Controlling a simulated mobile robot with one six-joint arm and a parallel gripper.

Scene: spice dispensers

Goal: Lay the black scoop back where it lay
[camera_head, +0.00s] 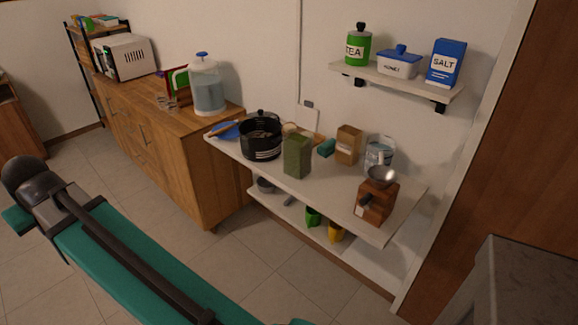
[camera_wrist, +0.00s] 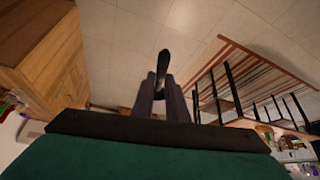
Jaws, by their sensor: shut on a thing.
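The black scoop (camera_wrist: 163,60) shows in the wrist view as a narrow dark shape standing out beyond the fingers. My gripper (camera_wrist: 162,82) is shut on it, with one dark finger on each side. The scoop appears held in the air over the tiled floor, apart from any surface. Its part between the fingers is hidden. In the head view my arm reaches to the left edge; the fingers and scoop cannot be made out there.
A white table (camera_head: 330,197) holds a black pot (camera_head: 261,147), a green box (camera_head: 297,158), a tan box (camera_head: 348,146) and a wooden grinder (camera_head: 373,205). Bare white tabletop shows between them. A wooden cabinet (camera_head: 170,135) stands left of it. A black rack (camera_wrist: 236,93) is right in the wrist view.

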